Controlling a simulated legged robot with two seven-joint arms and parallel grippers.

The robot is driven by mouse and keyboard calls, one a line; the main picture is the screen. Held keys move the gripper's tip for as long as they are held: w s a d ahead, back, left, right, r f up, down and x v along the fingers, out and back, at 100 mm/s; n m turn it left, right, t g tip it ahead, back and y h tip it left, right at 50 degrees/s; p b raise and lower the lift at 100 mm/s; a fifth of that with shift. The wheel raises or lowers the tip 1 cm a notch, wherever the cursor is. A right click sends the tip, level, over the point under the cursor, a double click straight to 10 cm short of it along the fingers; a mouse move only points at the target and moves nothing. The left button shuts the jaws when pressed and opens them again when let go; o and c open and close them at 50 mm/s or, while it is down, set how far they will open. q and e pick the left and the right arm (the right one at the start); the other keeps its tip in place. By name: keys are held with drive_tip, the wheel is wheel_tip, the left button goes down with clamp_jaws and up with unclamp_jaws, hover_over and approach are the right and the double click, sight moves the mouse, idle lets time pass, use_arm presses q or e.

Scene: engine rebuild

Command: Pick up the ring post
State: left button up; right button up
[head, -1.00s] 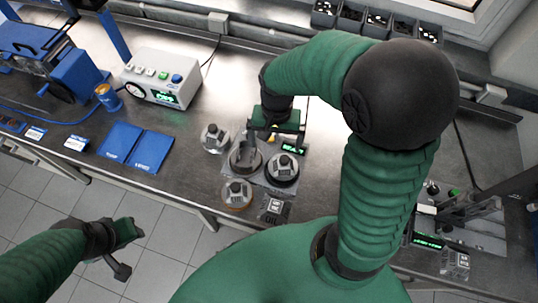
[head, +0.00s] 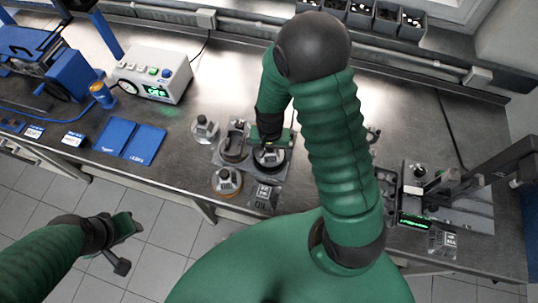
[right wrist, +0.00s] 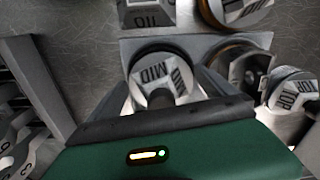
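Several ring posts with grey faceted knobs stand on the bench. The one marked MID (right wrist: 160,80) has a dark ring around its base; in the head view it (head: 270,158) is right of the others. My right gripper (head: 271,145) is over it, fingers apart on either side of the knob; contact is unclear. The post marked TOP (right wrist: 293,90) is at the back left in the head view (head: 204,130). A post with a copper-coloured ring (head: 227,182) stands in front.
A dark upright holder (head: 235,146) stands beside the MID post on a grey plate. An OIL label block (head: 263,195) is in front. Blue mats (head: 130,140), a display box (head: 150,75) and a press-like fixture (head: 450,195) are farther off. Bare bench lies behind the posts.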

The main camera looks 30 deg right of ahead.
drive_tip(key=shift+w+d+f, duration=0.25)
drive_tip(key=shift+w+d, duration=0.05)
drive_tip(key=shift+d, duration=0.3)
drive_tip(key=c, duration=0.5)
drive_tip(key=shift+c, duration=1.1)
drive_tip(key=shift+s+a+r, duration=0.2)
drive_tip(key=shift+a, duration=0.3)
drive_tip(key=c, duration=0.9)
drive_tip(key=shift+o, duration=0.2)
